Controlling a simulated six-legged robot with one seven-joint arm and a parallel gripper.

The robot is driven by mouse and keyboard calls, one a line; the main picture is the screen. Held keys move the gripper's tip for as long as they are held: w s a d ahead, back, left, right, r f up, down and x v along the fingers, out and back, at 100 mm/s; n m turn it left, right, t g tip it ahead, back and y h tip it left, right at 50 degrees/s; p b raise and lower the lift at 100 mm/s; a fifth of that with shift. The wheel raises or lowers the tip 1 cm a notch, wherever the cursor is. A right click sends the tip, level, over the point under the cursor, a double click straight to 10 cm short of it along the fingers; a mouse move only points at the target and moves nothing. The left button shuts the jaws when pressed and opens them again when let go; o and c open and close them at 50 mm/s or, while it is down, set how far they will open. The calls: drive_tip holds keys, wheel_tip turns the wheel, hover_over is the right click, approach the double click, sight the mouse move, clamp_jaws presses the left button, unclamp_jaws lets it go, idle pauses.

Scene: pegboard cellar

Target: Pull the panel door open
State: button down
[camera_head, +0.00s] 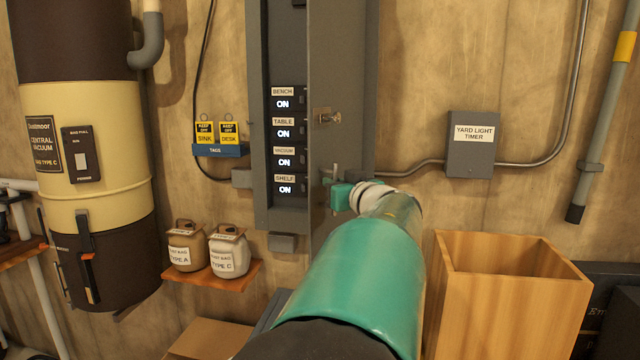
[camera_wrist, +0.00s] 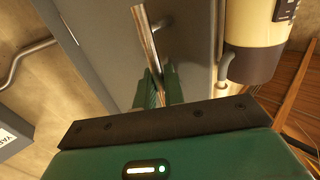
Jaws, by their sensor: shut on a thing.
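The grey panel door (camera_head: 345,60) stands partly open from the grey wall panel (camera_head: 258,150). It is swung out toward me on its right side, and a column of labelled switches (camera_head: 284,130) shows to its left. The door's face (camera_wrist: 105,45) is behind.
A wooden bin (camera_head: 490,310) stands open at the lower right. A timer box (camera_head: 473,145) and conduit are on the right wall. A vacuum unit (camera_head: 95,150) and a small shelf (camera_head: 215,277) with two bags are left.

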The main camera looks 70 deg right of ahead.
drive_tip(key=shift+s+d+r+n+t+y, duration=0.1)
drive_tip(key=shift+s+n+t+y, duration=0.2)
drive_tip(key=shift+s, duration=0.45)
drive_tip(key=shift+s+d+f+n+t+y, duration=0.1)
drive_tip(key=shift+s+n+t+y, duration=0.3)
drive_tip(key=shift+s, duration=0.4)
drive_tip(key=shift+s+d+r+n+t+y, duration=0.1)
drive_tip(key=shift+s+n+y, duration=0.1)
drive_tip(key=shift+s+y, duration=0.4)
drive_tip(key=shift+s, duration=0.15)
drive_tip(key=c, duration=1.6)
unclamp_jaws()
drive_tip(key=shift+o, duration=0.2)
drive_tip(key=shift+a, duration=0.1)
drive_tip(key=v, duration=1.3)
drive_tip(key=shift+s+a+f, duration=0.2)
drive_tip(key=shift+s+a, duration=0.05)
drive_tip(key=shift+s, duration=0.05)
